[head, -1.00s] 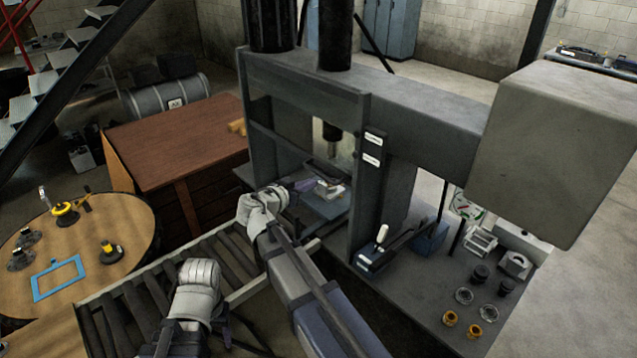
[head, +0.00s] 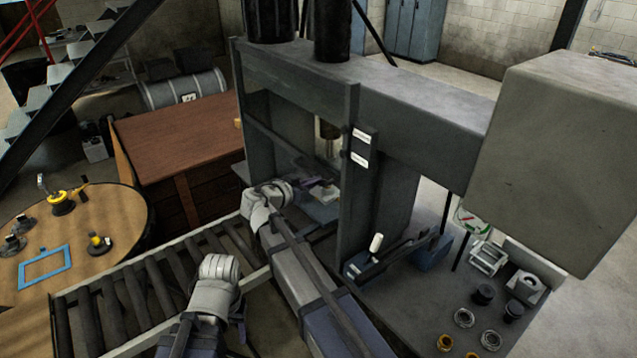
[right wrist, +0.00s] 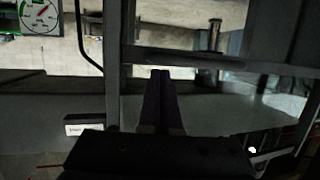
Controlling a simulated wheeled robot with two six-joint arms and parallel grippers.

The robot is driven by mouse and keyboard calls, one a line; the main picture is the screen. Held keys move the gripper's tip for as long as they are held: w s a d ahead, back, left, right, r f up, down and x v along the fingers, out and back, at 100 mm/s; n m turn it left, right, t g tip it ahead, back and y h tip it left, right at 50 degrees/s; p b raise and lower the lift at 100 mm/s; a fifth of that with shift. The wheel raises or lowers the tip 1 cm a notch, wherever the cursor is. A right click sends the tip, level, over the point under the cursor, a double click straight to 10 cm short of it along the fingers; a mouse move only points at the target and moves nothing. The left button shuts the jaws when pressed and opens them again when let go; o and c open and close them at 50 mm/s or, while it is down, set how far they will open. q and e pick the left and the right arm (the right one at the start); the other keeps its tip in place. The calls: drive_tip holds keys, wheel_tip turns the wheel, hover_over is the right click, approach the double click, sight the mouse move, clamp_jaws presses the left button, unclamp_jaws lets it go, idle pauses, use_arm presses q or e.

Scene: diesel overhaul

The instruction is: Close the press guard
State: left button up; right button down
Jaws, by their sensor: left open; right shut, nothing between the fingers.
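The press (head: 365,100) is a large dark grey frame in the middle of the head view. A dark bar with a faint see-through pane crosses its left opening and looks like the guard (head: 282,150); I cannot tell how far open it stands. My right gripper (head: 322,186) is shut and empty, reaching into the lower press opening. In the right wrist view its closed fingers (right wrist: 161,100) point at a dark crossbar (right wrist: 175,57); contact cannot be told. My left gripper (head: 240,312) is low over the roller conveyor, open, its fingers mostly hidden by its wrist.
A roller conveyor (head: 150,285) runs toward the press from the lower left. A round wooden table (head: 110,215) holds a blue frame and tools. A brown bench (head: 180,140) stands behind. A hand pump with a white-tipped lever (head: 376,243) and small parts stand right of the press.

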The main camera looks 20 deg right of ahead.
drive_tip(key=shift+w+d+f, duration=0.1)
drive_tip(key=shift+d+f, duration=0.1)
drive_tip(key=shift+a, duration=0.1)
wheel_tip(320, 180, down, 31)
drive_tip(key=b, duration=3)
drive_tip(key=shift+r+b, duration=0.15)
drive_tip(key=shift+b, duration=0.25)
drive_tip(key=shift+r, duration=0.2)
